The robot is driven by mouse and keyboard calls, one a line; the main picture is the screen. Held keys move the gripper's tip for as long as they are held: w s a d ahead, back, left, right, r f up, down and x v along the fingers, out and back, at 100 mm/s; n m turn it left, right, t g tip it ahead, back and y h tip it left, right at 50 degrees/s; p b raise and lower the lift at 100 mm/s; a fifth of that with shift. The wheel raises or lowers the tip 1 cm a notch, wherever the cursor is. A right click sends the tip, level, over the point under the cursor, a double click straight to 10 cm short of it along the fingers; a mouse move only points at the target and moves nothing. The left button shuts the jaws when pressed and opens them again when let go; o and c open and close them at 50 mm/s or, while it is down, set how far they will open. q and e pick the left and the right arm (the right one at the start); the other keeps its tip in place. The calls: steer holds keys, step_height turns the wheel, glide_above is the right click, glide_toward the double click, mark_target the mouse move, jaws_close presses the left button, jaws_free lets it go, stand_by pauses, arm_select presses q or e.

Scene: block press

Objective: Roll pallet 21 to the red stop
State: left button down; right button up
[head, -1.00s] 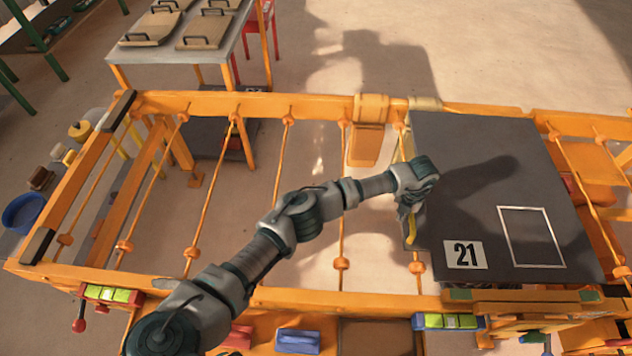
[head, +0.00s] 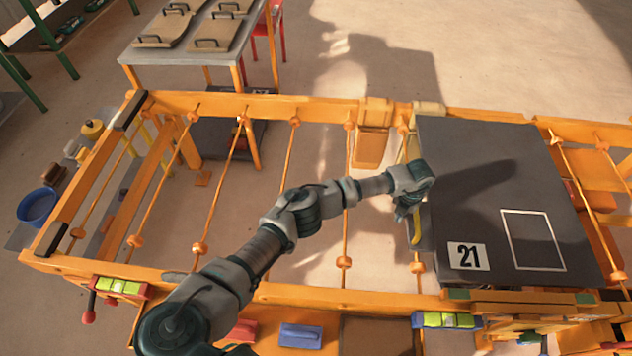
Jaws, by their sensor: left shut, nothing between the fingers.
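Pallet 21 (head: 480,205) is a dark flat plate with a white number label and a white outlined rectangle. It lies at the right part of the orange roller frame (head: 250,292). My left gripper (head: 408,222) is shut and empty beside the pallet's left edge, close to a yellow handle-like piece (head: 415,228). The fingers are partly hidden by the wrist, and I cannot tell whether they touch the pallet. I cannot make out a clear red stop; dark pads (head: 50,240) sit at the frame's left end. My right gripper is not in view.
The rollers left of the pallet are clear, apart from my left arm reaching over them. A red-knobbed lever (head: 89,312) sits at the front left. A table with brown handled plates (head: 212,35) stands behind. A blue bowl (head: 38,206) is at the left.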

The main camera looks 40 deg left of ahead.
arm_select(q)
step_height(320, 180, up, 10)
steer(key=p, duration=0.5)
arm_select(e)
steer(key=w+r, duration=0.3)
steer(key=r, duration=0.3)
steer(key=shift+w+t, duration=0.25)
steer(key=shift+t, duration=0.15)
arm_select(q)
steer(key=shift+d+f, duration=0.1)
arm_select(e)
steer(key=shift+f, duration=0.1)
